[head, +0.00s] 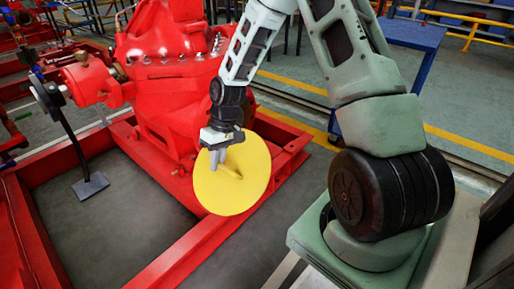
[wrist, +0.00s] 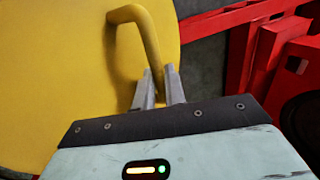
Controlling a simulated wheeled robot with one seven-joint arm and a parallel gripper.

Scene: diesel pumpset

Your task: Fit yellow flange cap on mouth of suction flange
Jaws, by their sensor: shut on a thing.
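The yellow flange cap (head: 228,195) is a flat round disc with a bar handle. In the head view it is tilted, in front of the red pump's base. My gripper (head: 220,158) is shut on the cap's handle and holds it up. In the wrist view my gripper (wrist: 161,88) has its fingers around one leg of the bent handle (wrist: 142,32), and the cap (wrist: 55,75) fills the left side. The red pump (head: 170,75) stands behind. I cannot make out the mouth of the suction flange; the cap and my arm hide part of the pump.
The red base frame (head: 165,262) runs below and left of the cap, with raised rails around a grey floor. A stand with a grey foot (head: 90,186) is at left. A blue table (head: 412,36) is at the back right. Red framework (wrist: 268,35) shows in the wrist view.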

